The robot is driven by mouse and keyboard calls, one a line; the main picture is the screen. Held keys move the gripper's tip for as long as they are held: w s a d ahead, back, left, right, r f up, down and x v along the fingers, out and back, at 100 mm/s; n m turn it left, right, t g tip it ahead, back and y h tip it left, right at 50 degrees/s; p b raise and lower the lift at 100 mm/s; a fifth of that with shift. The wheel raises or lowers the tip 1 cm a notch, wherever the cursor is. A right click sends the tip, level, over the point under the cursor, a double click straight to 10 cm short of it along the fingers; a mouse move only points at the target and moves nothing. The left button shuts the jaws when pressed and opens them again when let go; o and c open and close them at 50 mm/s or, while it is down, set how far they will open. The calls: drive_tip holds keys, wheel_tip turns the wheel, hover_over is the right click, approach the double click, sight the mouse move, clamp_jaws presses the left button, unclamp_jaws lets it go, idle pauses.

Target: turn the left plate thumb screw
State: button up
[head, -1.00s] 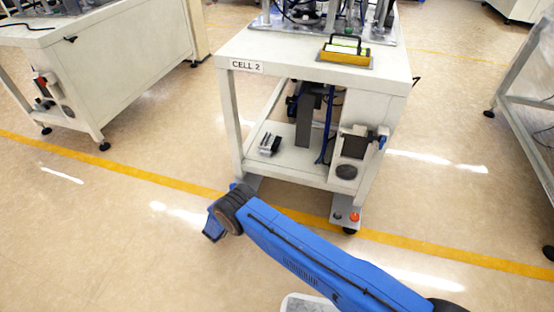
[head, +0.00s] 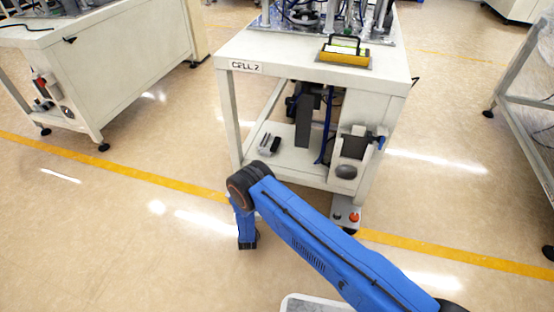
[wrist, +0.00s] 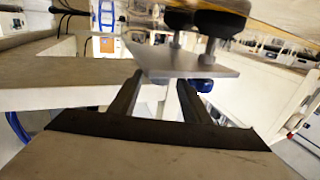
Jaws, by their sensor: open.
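In the wrist view my gripper (wrist: 160,82) is open, its two dark fingers spread apart with nothing held between them. That picture looks upside down, with floor along the top. A grey metal plate (wrist: 185,63) lies just past the fingertips, on posts with black round feet. A dark blue knob (wrist: 205,85), likely the thumb screw, sits against the plate's other face, partly behind the right finger. I cannot tell whether a finger touches the plate. In the head view my arm covers the table's left foot, and the fingers cannot be made out.
The CELL 2 table (head: 225,125) stands ahead, with a lower shelf (head: 300,160). At its right foot, another plate (head: 345,208) carries a red knob (head: 354,217) and a darker one.

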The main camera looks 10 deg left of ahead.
drive_tip(key=shift+w+d+n+g+y, duration=0.1)
drive_tip(key=shift+d+n+g+y, duration=0.05)
drive_tip(key=shift+n+g+y, duration=0.9)
drive_tip(key=shift+w+d+n+g+y, duration=0.2)
drive_tip(key=shift+n+g+y, duration=0.2)
drive_tip(key=shift+n+y, duration=0.75)
drive_tip(key=shift+w+d+n+g+y, duration=0.15)
drive_tip(key=shift+n+g+y, duration=0.55)
drive_tip(key=shift+y, duration=0.9)
drive_tip(key=shift+s+d, duration=0.15)
drive_tip(key=shift+s, duration=0.3)
drive_tip(key=v, duration=1.7)
drive_tip(key=w+r+h, duration=0.1)
drive_tip(key=w+r, duration=0.4)
drive_tip(key=r, duration=0.3)
drive_tip(key=w+d+r+m+g+h, duration=0.1)
drive_tip(key=w+r, duration=0.5)
drive_tip(key=r, duration=0.3)
drive_tip(key=w+r+h, duration=0.1)
drive_tip(key=w+r, duration=0.4)
drive_tip(key=r, duration=0.4)
drive_tip(key=shift+w+d+m+h, duration=0.15)
drive_tip(key=shift+w+m+h, duration=0.25)
